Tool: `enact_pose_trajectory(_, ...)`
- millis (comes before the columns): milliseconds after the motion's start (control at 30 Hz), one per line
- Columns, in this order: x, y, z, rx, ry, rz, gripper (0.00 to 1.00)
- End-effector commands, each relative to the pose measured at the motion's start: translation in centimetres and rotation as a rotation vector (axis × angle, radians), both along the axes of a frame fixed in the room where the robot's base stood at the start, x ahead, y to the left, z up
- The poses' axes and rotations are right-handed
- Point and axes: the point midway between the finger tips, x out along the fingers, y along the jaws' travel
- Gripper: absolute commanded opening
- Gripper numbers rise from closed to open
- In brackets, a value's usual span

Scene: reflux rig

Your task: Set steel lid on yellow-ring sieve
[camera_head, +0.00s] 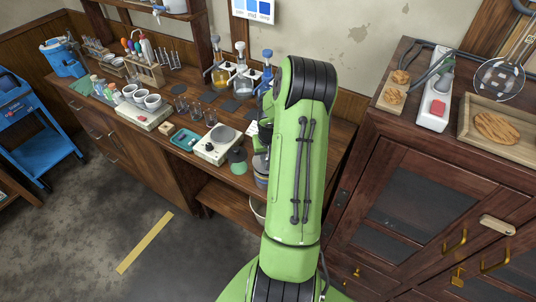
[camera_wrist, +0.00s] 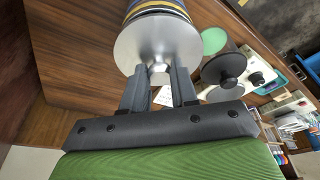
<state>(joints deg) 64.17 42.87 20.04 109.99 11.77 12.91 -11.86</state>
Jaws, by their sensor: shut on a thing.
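The steel lid (camera_wrist: 158,40) is a round, plain silver disc in the wrist view. My gripper (camera_wrist: 160,74) is shut on its small knob at the near edge of the view of the disc. Behind the lid is a stack of sieves with coloured rings, a yellow ring (camera_wrist: 156,6) and blue bands among them. The lid lines up with the end of the stack; I cannot tell whether it touches. In the head view the stack (camera_head: 261,172) shows only in part at the bench's front edge, and my arm hides the gripper and the lid.
A dark knobbed piece (camera_wrist: 224,68) and a green disc (camera_wrist: 214,40) are close to the right of the stack in the wrist view. A white balance (camera_head: 218,146) stands left of the stack in the head view. Bottles (camera_head: 240,75) stand behind.

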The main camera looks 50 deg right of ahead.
Motion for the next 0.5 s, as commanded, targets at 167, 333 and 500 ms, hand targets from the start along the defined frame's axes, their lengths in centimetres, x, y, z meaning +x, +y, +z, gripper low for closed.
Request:
enact_pose_trajectory(167,0.02,-0.02,-0.02,-0.001,-0.001,0.0,0.0)
enact_pose_trajectory(333,0.01,-0.02,-0.41,-0.001,-0.001,0.0,0.0)
enact_pose_trajectory(500,0.02,-0.02,-0.31,-0.001,-0.001,0.0,0.0)
